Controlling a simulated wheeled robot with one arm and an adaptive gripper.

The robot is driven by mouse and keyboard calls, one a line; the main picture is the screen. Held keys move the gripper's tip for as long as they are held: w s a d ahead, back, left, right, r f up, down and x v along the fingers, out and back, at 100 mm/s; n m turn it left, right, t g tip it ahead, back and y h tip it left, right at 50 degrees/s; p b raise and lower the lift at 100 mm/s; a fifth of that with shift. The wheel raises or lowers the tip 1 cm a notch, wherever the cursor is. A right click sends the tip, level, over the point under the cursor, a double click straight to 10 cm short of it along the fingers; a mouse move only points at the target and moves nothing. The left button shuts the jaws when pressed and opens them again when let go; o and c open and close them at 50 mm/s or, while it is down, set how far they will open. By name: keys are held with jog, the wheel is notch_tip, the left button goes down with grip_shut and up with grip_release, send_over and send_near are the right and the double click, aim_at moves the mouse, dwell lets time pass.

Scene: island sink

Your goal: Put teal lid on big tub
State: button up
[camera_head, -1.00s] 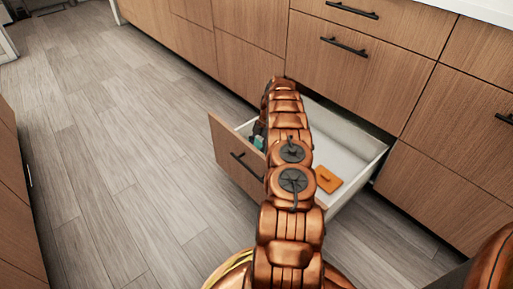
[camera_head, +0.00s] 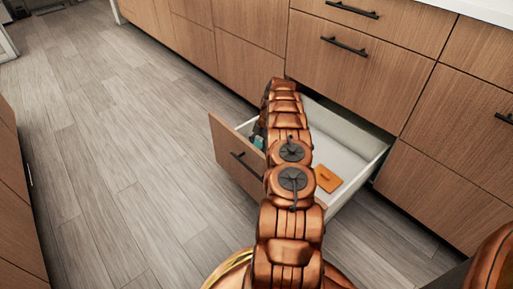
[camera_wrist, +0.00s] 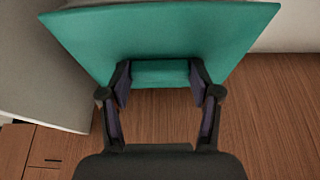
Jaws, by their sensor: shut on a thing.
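The teal lid (camera_wrist: 165,32) fills the top of the wrist view as a broad, flat shape with slanted sides. My gripper (camera_wrist: 160,76) is shut on it, with one finger at each side of a narrower teal part at its near edge. In the head view a small teal patch (camera_head: 258,141) shows at the left inside of the open drawer, beside my arm. I cannot tell whether it is the same lid. My gripper is hidden behind my arm there. I cannot make out the big tub in either view.
The open drawer (camera_head: 352,185) has pale walls and a wood front. A flat orange piece (camera_head: 328,179) lies on its floor, right of my arm. Closed wooden cabinets (camera_head: 366,65) stand behind. The plank floor (camera_head: 120,150) at left is clear. A grey-white surface (camera_wrist: 45,85) borders the wrist view's left.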

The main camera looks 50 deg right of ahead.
jog(key=shift+f, duration=0.15)
dwell(0.6)
jog(key=o, duration=1.1)
jog(key=shift+o, duration=0.2)
jog(key=shift+o, duration=0.6)
jog(key=shift+r+p, duration=0.95)
jog(key=shift+r, duration=2.6)
